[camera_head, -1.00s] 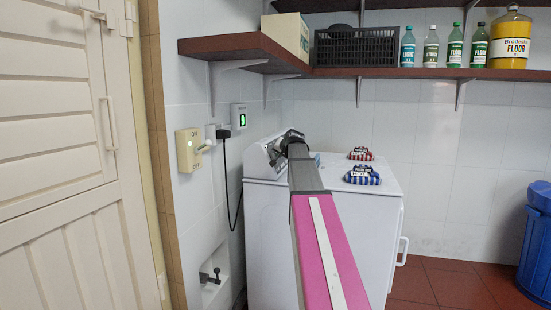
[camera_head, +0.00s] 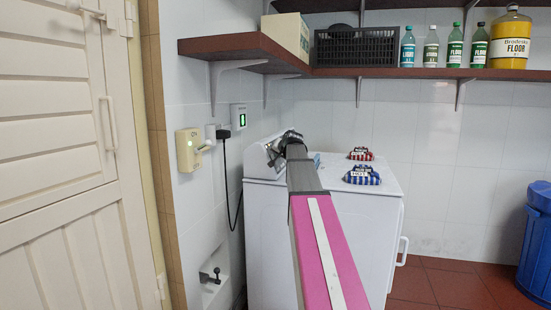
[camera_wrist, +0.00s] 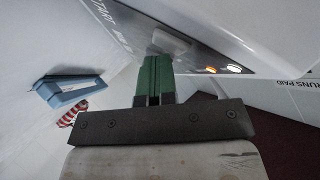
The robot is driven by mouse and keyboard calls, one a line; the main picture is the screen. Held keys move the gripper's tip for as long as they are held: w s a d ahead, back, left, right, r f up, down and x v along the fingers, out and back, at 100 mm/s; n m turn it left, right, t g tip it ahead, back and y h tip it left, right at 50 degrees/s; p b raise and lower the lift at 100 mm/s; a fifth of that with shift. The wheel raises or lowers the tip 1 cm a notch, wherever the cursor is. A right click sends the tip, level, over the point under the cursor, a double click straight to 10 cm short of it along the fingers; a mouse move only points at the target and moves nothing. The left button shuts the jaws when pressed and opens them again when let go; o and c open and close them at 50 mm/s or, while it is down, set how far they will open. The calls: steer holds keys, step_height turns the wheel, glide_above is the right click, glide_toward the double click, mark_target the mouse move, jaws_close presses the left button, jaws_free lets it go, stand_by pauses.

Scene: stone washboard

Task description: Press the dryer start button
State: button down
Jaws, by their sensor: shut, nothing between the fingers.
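The dryer is a white machine (camera_head: 345,230) against the wall in the head view. Its sloped control panel (camera_wrist: 115,22) fills the top of the wrist view, with lettering, an orange light (camera_wrist: 211,69) and a white light (camera_wrist: 233,68). A greyish raised button-like part (camera_wrist: 172,42) is on the panel, just beyond my fingertips. My gripper (camera_wrist: 158,60) has green fingers, shut together and empty, pointing at this part. I cannot tell whether they touch it. In the head view my arm reaches over the machine to the panel and hides my fingertips and the button.
Red-striped (camera_head: 361,154) and blue-striped (camera_head: 362,176) bags lie on the dryer's top. A shelf (camera_head: 225,43) with a box, a black basket (camera_head: 356,47) and several bottles is above. A switch box (camera_head: 188,150) is on the left wall. A blue bin (camera_head: 537,250) stands far right.

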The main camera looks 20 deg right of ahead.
steer(key=shift+d, duration=0.1)
steer(key=shift+s+d+r, duration=0.55)
steer(key=shift+s+d, duration=0.05)
steer(key=shift+d, duration=0.2)
steer(key=d, duration=0.1)
steer(key=s+d+r, duration=0.2)
steer(key=shift+s+d, duration=0.25)
steer(key=shift+d, duration=0.15)
stand_by(1.1)
